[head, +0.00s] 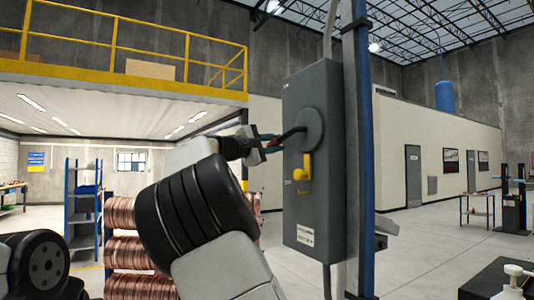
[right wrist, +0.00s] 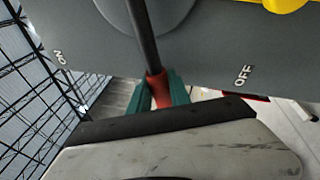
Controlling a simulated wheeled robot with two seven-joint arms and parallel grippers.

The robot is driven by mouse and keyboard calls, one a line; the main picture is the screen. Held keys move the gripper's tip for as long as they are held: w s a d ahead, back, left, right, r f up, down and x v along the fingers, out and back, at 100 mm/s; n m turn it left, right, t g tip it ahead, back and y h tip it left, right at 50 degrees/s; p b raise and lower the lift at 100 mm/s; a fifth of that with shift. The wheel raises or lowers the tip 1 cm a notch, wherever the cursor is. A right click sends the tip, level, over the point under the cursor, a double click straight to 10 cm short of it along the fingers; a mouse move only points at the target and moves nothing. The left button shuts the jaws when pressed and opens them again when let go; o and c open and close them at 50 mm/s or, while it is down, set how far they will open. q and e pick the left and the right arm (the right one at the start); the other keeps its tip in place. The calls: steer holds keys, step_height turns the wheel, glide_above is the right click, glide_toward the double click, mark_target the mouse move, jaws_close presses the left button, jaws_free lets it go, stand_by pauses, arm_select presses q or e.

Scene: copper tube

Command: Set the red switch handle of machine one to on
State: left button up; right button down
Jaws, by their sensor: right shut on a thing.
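The red switch handle (head: 291,133) of the grey switch box (head: 336,200) is a black lever with a red grip, set on a round grey disc (head: 312,125). It sticks out to the left of the box in the head view. My right gripper (head: 267,144) is shut on the red grip (right wrist: 156,84), with green fingertips on both sides in the right wrist view. There the lever lies between the ON label (right wrist: 60,57) and the OFF label (right wrist: 243,75). My left gripper is out of view; only part of my left arm shows at lower left.
A yellow latch (head: 303,172) sticks out of the box below the disc. A blue post (head: 366,180) stands right behind the box. Copper tube coils (head: 124,250) are stacked behind my right arm. Open floor (head: 425,245) lies to the right.

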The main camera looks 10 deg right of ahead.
steer(key=r+m+h, duration=0.1)
steer(key=r+m, duration=0.1)
steer(key=m, duration=0.1)
steer(key=r+m+g+h, duration=0.1)
steer(key=r+m, duration=0.2)
steer(key=r+m+g, duration=0.1)
steer(key=r+m, duration=0.2)
steer(key=m, duration=0.1)
steer(key=shift+s+d+r+h, duration=0.1)
steer(key=shift+s+h, duration=0.2)
steer(key=shift+h, duration=0.1)
steer(key=r+m, duration=0.1)
steer(key=s+m+g, duration=0.1)
steer(key=shift+d+r+m+h, duration=0.2)
steer(key=shift+r+m+h, duration=0.1)
steer(key=shift+r+m, duration=0.1)
steer(key=shift+s+d+r+m+g, duration=0.2)
steer(key=shift+s+r+m+g, duration=0.35)
steer(key=shift+m, duration=0.65)
steer(key=shift+s+r, duration=0.1)
steer(key=shift+r, duration=0.05)
steer(key=c, duration=1.2)
jaws_free()
steer(key=v, duration=0.7)
steer(key=shift+a+f, duration=0.25)
steer(key=shift+a, duration=0.1)
steer(key=shift+s, duration=0.15)
